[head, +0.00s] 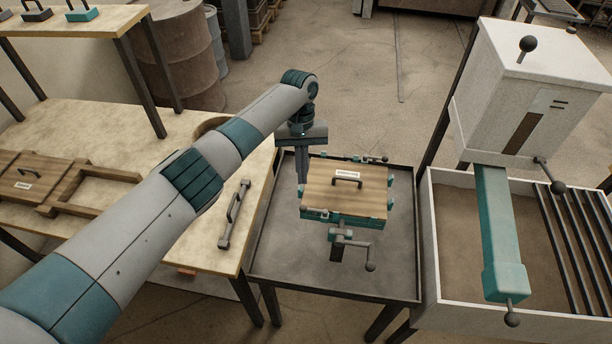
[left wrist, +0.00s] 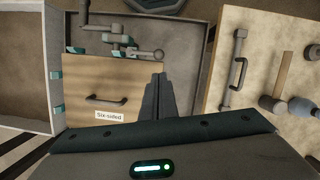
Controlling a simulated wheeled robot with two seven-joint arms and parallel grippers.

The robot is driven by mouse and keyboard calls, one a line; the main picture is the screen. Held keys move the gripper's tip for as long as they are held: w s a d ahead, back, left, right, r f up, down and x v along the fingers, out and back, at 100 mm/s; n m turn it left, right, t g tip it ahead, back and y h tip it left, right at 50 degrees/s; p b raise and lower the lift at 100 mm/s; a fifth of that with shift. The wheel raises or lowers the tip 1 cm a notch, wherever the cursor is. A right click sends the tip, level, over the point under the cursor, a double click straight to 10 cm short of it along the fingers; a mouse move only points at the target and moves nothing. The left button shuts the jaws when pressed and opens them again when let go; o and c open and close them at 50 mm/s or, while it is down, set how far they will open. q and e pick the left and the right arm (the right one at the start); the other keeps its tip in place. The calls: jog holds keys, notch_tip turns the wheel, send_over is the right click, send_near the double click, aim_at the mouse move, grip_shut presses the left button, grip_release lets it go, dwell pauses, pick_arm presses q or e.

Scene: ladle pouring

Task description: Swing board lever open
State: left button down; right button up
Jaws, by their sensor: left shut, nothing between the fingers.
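A wooden board (head: 336,199) with a black handle and a white label lies in a teal-cornered frame on the grey tray table; it also shows in the left wrist view (left wrist: 88,76), its label reading "Six-sided". A grey lever (head: 356,243) with a round knob sits at the board's near side; it shows at the top of the left wrist view (left wrist: 124,41). A thin rod with a dark knob (head: 384,159) runs along the far side. My left gripper (head: 302,182) is shut and empty, pointing down beside the board's left edge. Its fingers (left wrist: 158,78) partly cover that edge. My right gripper is out of view.
A pale table (head: 190,238) on the left carries a loose grey handle (head: 235,214) and wooden frames (head: 90,192). A white machine (head: 520,85) with a teal arm stands over a sand-filled box on the right. The tray around the board is bare.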

pick_arm(q)
jog(key=shift+b+v, duration=0.3)
jog(key=shift+v, duration=0.9)
